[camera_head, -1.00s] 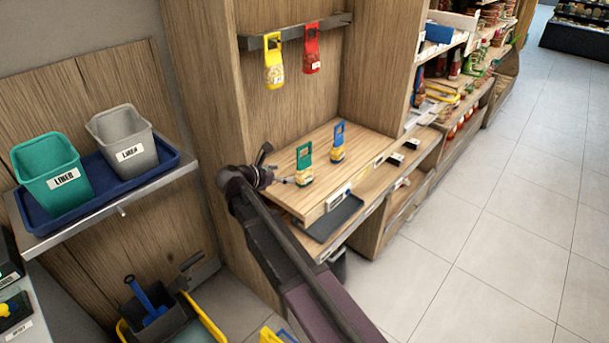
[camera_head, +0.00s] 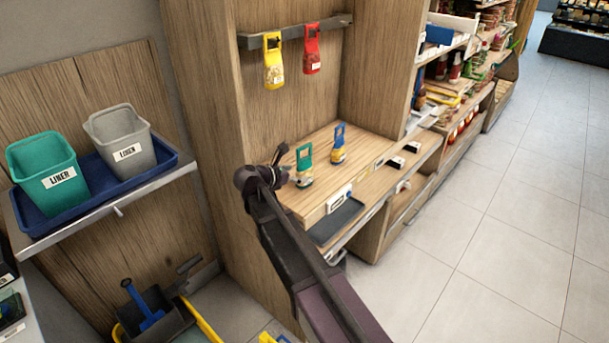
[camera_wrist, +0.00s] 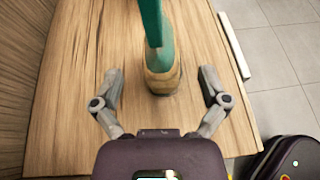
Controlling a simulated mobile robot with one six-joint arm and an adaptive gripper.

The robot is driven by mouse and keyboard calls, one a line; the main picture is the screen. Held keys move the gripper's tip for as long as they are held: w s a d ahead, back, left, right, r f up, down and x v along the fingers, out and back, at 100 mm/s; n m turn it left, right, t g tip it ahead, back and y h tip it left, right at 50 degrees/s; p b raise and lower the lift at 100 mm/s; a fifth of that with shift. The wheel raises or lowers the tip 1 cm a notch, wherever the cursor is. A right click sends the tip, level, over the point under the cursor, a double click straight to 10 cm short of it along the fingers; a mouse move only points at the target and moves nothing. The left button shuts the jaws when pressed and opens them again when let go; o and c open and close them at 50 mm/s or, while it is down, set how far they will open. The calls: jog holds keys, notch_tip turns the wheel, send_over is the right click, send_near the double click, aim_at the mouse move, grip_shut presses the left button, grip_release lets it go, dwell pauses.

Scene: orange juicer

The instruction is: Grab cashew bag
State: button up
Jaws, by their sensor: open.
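A green-topped bag (camera_head: 303,166) stands upright on the wooden counter. In the wrist view the green bag (camera_wrist: 160,62) is ahead, centred between my spread fingers, with clear gaps on both sides. My gripper (camera_wrist: 161,75) is open and empty. In the head view my gripper (camera_head: 283,162) is just left of the green bag. A blue-topped bag (camera_head: 338,145) stands behind and to the right. A yellow bag (camera_head: 273,62) and a red bag (camera_head: 311,50) hang from a rail above. The labels are too small to read, so I cannot tell which bag holds cashews.
The wooden counter (camera_head: 318,138) has side walls at left and back. A dark tray (camera_head: 335,222) lies at its front edge. A shelf at left holds a green bin (camera_head: 50,172) and a grey bin (camera_head: 120,140). The tiled floor at right is clear.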

aim_at(297, 174)
jog(key=shift+b+x, duration=0.45)
jog(key=shift+x, duration=1.3)
jog(key=shift+s, duration=0.1)
jog(key=shift+c, duration=0.2)
jog(key=c, duration=1.2)
